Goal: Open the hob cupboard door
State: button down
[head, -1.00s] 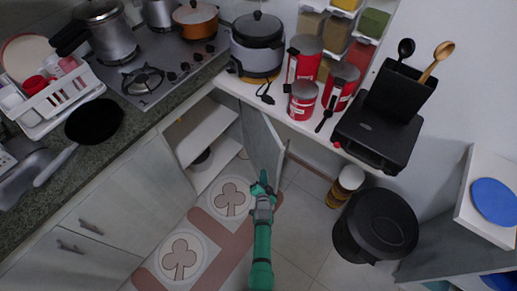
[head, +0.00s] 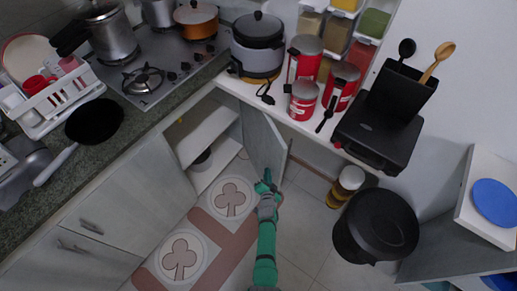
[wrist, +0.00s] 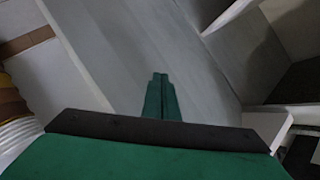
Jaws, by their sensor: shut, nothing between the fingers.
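The hob cupboard door (head: 262,146) stands swung well out from the cupboard under the hob counter. The cupboard's inside (head: 208,145) is exposed, with a white shelf and a dark round item on the lower level. My gripper (head: 266,180) is at the lower part of the door, near its free edge. In the wrist view my gripper (wrist: 161,82) has its green fingers together, with the door's grey panel (wrist: 145,50) right ahead of them. I cannot tell whether the fingertips touch the panel. The door's handle is not visible.
A black bin (head: 376,226) and a jar with a white lid (head: 346,186) stand on the floor to the right. Red canisters (head: 304,100) sit on the white counter above. A patterned mat (head: 215,225) lies left of my arm.

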aim_at(276, 169)
jog(key=shift+w+d, duration=0.25)
jog(key=shift+d, duration=0.3)
jog(key=shift+w+d, duration=0.2)
jog(key=shift+d, duration=0.35)
jog(key=shift+w+d, duration=0.1)
jog(key=shift+d, duration=0.05)
jog(key=shift+w+d, duration=0.55)
jog(key=shift+d, duration=0.5)
jog(key=shift+w+d, duration=0.65)
jog(key=shift+d, duration=0.3)
jog(key=shift+w+d, duration=0.75)
jog(key=shift+d, duration=0.25)
